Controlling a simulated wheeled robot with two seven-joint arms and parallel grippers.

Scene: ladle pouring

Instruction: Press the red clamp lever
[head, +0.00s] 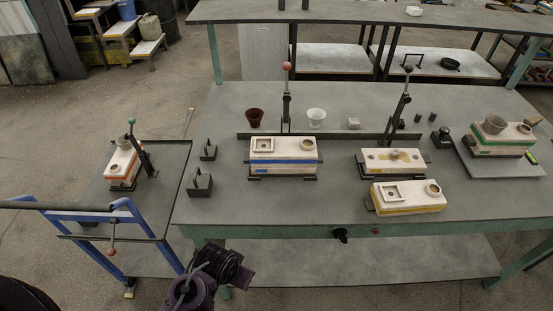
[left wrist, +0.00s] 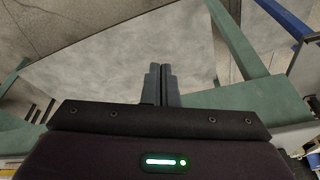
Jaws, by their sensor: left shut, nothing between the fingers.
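The red clamp lever (head: 286,90) stands upright at the back of the main table, with a red ball knob on top. It rises behind a white mould block with a blue band (head: 283,152). My left gripper (left wrist: 160,72) shows in the left wrist view with its two grey fingers together and nothing between them. In the head view only a dark part of my arm shows at the bottom, in front of the table's front edge and well away from the lever. My right gripper is in neither view.
A black-knobbed lever (head: 400,105) stands at the right over a white block (head: 393,160). A yellow-banded block (head: 408,197) sits in front. A brown cup (head: 254,118) and white cup (head: 316,118) stand at the back. A blue-framed cart (head: 85,217) is left.

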